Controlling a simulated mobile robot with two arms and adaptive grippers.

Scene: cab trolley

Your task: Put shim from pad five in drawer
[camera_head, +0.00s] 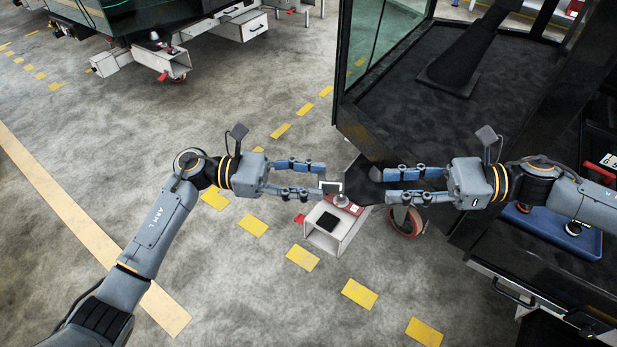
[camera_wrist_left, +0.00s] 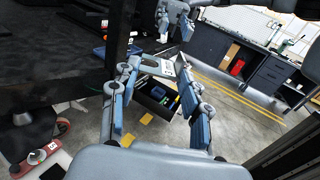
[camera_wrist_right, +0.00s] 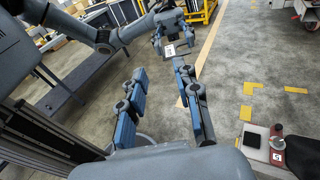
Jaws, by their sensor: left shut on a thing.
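My left gripper (camera_head: 322,180) is shut on a small pale-edged plate, apparently the shim (camera_head: 331,188), near its fingertips. In the right wrist view the left gripper (camera_wrist_right: 172,42) shows a small white piece with a dark mark at its tips. My right gripper (camera_head: 388,186) is open and empty, facing the left one across a short gap; its spread fingers show in the right wrist view (camera_wrist_right: 158,78). Pad five, a red pad with a white "5" label (camera_wrist_right: 277,157), lies on a low white stand below. An open drawer (camera_wrist_left: 150,100) with blue and green items shows beyond the left fingers.
The low white open-sided stand (camera_head: 350,224) carries a dark flat item and a silver knob-like thing. The dark cab trolley (camera_head: 385,130) and its caster (camera_head: 405,222) are close to my right gripper.

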